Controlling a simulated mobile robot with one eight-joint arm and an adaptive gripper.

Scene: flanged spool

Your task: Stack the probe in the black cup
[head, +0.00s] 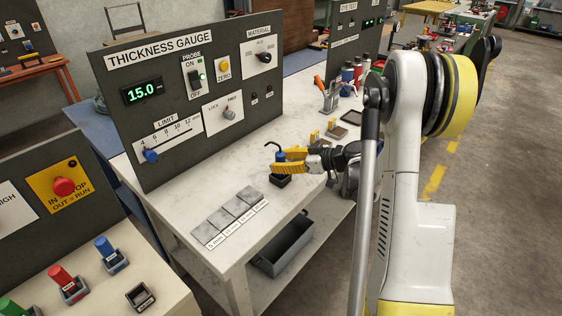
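The probe (281,157) is a small blue piece with a curved black cable at its top. My gripper (280,160) reaches in from the right, with one yellow finger on the far side of the probe and one on the near side. The fingers look shut on it. The black cup (281,181) is a small square holder directly under the probe and fingers. The near finger hides the probe's lower part, so I cannot tell whether the probe is seated in the cup or just above it.
The thickness gauge panel (195,90) stands behind, reading 15.0. Several grey sample plates (230,215) lie to the front left. A tool stand with an orange handle (327,92) and small trays (350,117) are farther back. A grey bin (285,245) sits on the lower shelf.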

